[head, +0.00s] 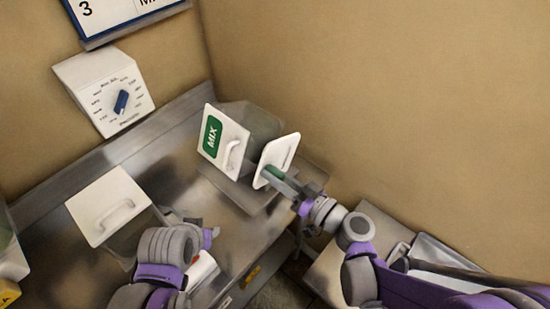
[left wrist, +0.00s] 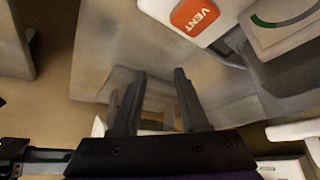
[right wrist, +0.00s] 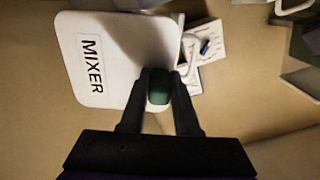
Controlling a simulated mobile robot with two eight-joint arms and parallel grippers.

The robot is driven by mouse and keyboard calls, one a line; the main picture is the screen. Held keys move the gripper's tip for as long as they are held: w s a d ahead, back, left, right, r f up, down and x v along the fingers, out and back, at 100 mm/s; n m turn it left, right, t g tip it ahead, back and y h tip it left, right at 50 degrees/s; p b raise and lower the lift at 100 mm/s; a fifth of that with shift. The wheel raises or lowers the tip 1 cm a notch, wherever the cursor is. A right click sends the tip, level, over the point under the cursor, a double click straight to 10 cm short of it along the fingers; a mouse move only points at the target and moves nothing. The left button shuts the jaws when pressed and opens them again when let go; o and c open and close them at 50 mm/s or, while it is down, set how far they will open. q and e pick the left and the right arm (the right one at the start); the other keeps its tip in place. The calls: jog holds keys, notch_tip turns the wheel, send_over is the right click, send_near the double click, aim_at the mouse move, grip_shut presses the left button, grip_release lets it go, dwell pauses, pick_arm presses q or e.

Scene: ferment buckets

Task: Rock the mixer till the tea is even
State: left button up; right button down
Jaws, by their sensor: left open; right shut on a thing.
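The mixer is a clear box (head: 258,120) with a white end plate (head: 226,141) marked MIX in green, and a second white plate (head: 280,158) on its right side. In the right wrist view a white plate (right wrist: 112,52) reads MIXER. My right gripper (head: 284,180) is shut on the mixer's green grip (right wrist: 158,88), which sits between the fingers. The tea's evenness cannot be made out.
A white-lidded clear container (head: 107,206) stands left on the metal counter (head: 190,190). A white dial box (head: 104,95) with a blue knob is near the wall. A sign (head: 118,14) hangs above.

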jog(key=shift+w+f+n, duration=0.45)
jog(key=shift+n, duration=0.15)
jog(key=shift+d+f+n, duration=0.1)
jog(key=shift+f+n, duration=0.05)
jog(key=shift+n, duration=0.25)
jog(key=shift+s+a+f+n, duration=0.1)
jog(key=shift+s+a+n, duration=0.15)
jog(key=shift+s+n, duration=0.3)
pick_arm(q)
jog(key=shift+f+b, duration=0.5)
jog(key=shift+f, duration=0.25)
jog(key=shift+s+f, duration=0.15)
jog(key=shift+f, duration=0.2)
pick_arm(e)
jog(key=shift+d+f+n, duration=0.1)
jog(key=shift+f+n, duration=0.5)
jog(key=shift+n, duration=0.6)
jog(key=shift+f+n, duration=0.6)
jog(key=shift+n, duration=0.55)
